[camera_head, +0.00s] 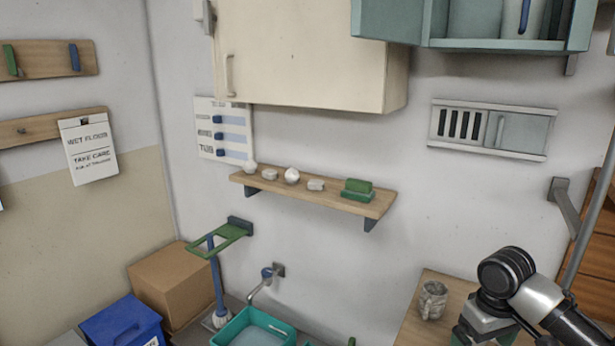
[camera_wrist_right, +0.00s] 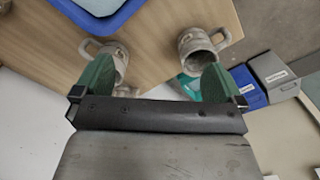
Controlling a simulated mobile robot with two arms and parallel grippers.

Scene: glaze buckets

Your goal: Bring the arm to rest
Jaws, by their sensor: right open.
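My right arm (camera_head: 515,290) is bent at the lower right of the head view, over and beside a wooden table (camera_head: 410,328). In the right wrist view my right gripper (camera_wrist_right: 158,80) is open, with green fingers wide apart and nothing between them. A speckled grey mug (camera_wrist_right: 118,62) shows behind the left finger. Another speckled mug (camera_wrist_right: 194,45) shows behind the right finger, which hides part of it. I cannot tell whether either finger touches a mug. In the head view a mug (camera_head: 433,300) stands on the table, left of my arm. My left gripper is not in view.
A blue tray (camera_wrist_right: 98,22) lies on the table in the wrist view. A wall shelf (camera_head: 330,195) and a cream cabinet (camera_head: 300,60) are above. A teal basin (camera_head: 228,325) and a blue bin (camera_head: 122,322) are lower left.

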